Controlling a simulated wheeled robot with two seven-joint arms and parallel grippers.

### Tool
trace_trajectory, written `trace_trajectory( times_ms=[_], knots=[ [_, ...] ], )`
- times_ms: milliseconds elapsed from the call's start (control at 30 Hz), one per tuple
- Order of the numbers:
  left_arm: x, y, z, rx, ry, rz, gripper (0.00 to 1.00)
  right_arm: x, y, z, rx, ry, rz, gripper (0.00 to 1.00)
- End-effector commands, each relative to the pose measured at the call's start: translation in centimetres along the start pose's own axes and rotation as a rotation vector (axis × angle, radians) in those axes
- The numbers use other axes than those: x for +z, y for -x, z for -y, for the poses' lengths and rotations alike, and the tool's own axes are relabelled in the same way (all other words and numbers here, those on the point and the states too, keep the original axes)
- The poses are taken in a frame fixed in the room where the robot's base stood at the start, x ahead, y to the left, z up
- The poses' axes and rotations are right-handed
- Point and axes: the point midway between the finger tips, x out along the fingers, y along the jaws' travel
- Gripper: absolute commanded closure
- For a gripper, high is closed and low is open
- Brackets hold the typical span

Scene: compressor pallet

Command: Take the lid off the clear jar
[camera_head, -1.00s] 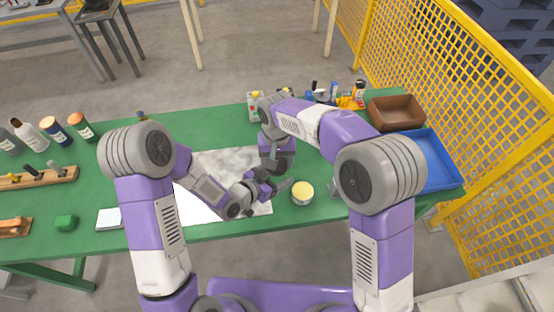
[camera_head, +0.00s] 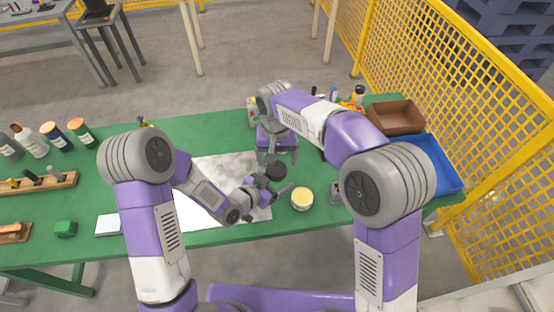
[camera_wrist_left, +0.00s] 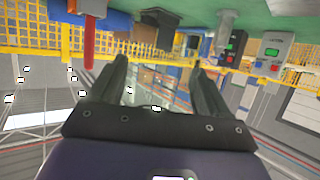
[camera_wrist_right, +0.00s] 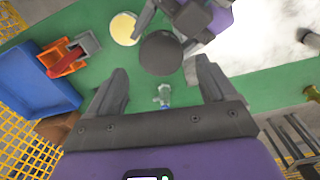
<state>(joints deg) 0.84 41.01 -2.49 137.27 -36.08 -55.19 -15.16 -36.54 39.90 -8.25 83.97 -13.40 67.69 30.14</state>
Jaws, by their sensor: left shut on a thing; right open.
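The jar's round dark lid (camera_head: 276,172) shows in the head view just above my left gripper (camera_head: 272,189), and as a dark disc (camera_wrist_right: 161,53) in the right wrist view. My left gripper is shut on the clear jar. The jar's walls are hard to make out; a faint see-through shape shows between the fingers (camera_wrist_left: 162,80) in the left wrist view. My right gripper (camera_head: 277,158) is open and empty, close to the lid. In the right wrist view its fingers (camera_wrist_right: 163,75) are spread, with the lid beyond the tips.
A tin with a pale yellow top (camera_head: 302,198) stands on the green table (camera_head: 130,175) right of the grippers. A blue tray (camera_head: 436,165) and a brown bin (camera_head: 397,116) lie at the right. Several bottles (camera_head: 52,135) stand far left. A white-grey sheet (camera_head: 200,205) lies below.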

Motion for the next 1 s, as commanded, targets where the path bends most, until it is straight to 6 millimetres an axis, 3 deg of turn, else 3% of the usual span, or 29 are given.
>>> trace_trajectory(
  times_ms=[300, 467, 1000],
  knots=[
    [-0.1, 0.0, 0.0, 0.0, -0.001, -0.001, 1.0, -0.1, 2.5, 0.1, 0.004, -0.201, -0.001, 0.16],
    [-0.1, 0.0, 0.0, 0.0, -0.001, -0.001, 1.0, -0.1, 3.0, 0.2, -0.001, -0.256, -0.002, 0.16],
    [-0.1, 0.0, 0.0, 0.0, 0.0, -0.002, 1.0, -0.1, -4.0, 0.1, -0.001, -0.261, -0.002, 0.16]
  ],
)
